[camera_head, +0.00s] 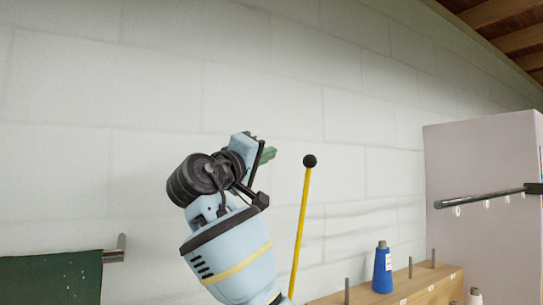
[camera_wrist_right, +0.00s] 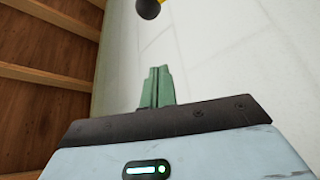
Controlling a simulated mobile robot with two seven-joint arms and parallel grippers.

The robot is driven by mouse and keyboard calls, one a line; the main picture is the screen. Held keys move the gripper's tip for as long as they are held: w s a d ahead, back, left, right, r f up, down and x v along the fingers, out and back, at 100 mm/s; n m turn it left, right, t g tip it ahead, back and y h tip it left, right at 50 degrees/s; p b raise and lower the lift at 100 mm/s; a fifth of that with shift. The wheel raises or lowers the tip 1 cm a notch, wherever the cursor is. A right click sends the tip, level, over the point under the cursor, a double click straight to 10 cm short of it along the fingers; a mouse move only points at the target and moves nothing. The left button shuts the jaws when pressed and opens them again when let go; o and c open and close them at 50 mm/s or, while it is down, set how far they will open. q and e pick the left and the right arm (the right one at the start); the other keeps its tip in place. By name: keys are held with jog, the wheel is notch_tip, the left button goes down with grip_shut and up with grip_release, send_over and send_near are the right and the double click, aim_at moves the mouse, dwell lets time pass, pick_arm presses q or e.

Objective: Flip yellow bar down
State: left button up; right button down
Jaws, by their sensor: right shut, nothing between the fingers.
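The yellow bar (camera_head: 301,225) stands nearly upright in the head view, leaning slightly right, with a black ball (camera_head: 310,161) on its top end. Its lower end is hidden behind my right arm and the frame's bottom edge. My right gripper (camera_head: 268,153) is raised to the left of the bar, near the height of the ball, apart from it. In the wrist view its green fingers (camera_wrist_right: 157,88) are shut together and empty. The black ball (camera_wrist_right: 149,8) shows at the top of that view, beyond the fingertips, with a bit of yellow bar beside it. My left gripper is not in view.
A wooden rack (camera_head: 413,289) at the lower right holds upright metal pegs and a blue thread spool (camera_head: 382,270). A pale panel (camera_head: 480,200) with a metal rod (camera_head: 482,198) stands at right. A dark green cloth (camera_head: 50,280) hangs at lower left. A white block wall is behind.

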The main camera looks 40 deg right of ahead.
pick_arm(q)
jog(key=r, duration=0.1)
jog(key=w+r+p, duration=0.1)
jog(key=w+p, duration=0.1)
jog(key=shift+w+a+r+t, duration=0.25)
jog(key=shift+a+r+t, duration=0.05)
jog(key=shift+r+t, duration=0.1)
pick_arm(e)
jog(key=s+d, duration=0.1)
jog(key=d, duration=0.6)
jog(key=shift+d, duration=0.2)
